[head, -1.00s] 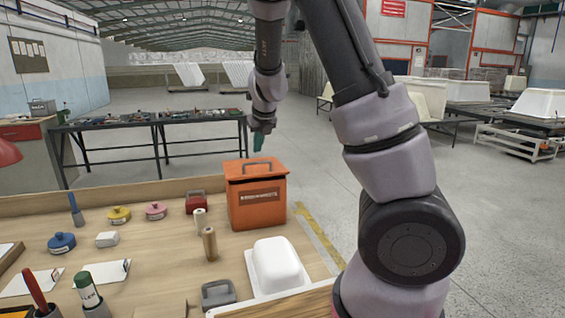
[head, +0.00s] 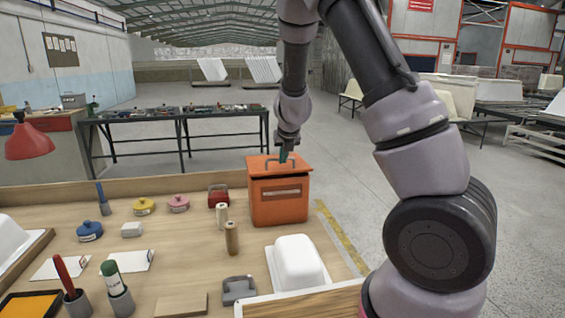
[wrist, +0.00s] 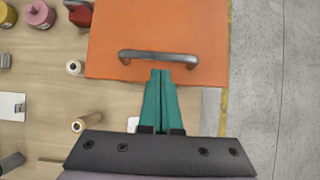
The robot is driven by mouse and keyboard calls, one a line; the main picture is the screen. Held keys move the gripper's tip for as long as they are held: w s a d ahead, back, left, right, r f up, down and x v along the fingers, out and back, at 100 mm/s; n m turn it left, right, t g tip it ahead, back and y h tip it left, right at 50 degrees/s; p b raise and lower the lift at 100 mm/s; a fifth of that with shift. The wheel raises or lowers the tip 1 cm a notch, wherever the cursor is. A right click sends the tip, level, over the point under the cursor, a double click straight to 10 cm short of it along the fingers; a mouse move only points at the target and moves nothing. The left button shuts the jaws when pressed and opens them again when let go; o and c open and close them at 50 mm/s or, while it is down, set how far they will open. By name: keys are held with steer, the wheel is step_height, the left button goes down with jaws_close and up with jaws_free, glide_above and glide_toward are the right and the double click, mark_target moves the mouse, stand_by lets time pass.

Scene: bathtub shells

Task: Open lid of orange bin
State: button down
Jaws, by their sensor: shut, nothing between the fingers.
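The orange bin (head: 279,203) stands on the wooden table with its lid (wrist: 200,30) closed. A dark metal handle (wrist: 158,57) sits on the lid and also shows in the head view. My gripper (wrist: 161,73) has teal fingers, pressed together and empty. In the wrist view the fingertips lie over the lid just below the middle of the handle. In the head view my gripper (head: 284,156) is at the top of the bin, close to the handle. I cannot tell whether it touches.
Open floor lies right of the table.

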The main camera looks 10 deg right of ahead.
steer(key=shift+x, duration=1)
steer(key=shift+w, duration=0.15)
